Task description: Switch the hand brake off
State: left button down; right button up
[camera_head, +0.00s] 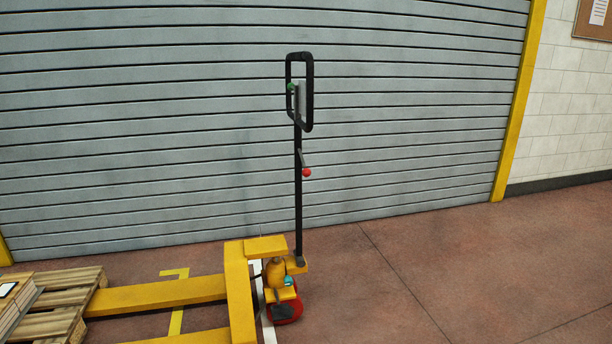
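A yellow pallet jack (240,290) stands in the lower left and middle of the head view. Its black handle post (298,200) rises upright to a black loop grip (309,90). A short lever with a red ball knob (307,172) sticks out from the post at mid-height. A small green knob (291,86) sits inside the loop beside a grey lever (301,100). A small teal part (288,281) shows near the red wheel (286,308). Which of these is the hand brake I cannot tell. Neither of my grippers is in view.
A grey roller shutter (180,130) stands behind the jack, with a yellow frame post (519,100) at right. A wooden pallet (70,295) lies at the lower left by the forks. The reddish floor (450,260) to the right is clear.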

aim_at(306, 172)
jog(key=i+l, duration=0.15)
jog(key=i, duration=0.6)
jog(key=i+l, duration=0.2)
jog(key=i, duration=0.6)
jog(key=i+l, duration=0.15)
jog(key=i, duration=0.6)
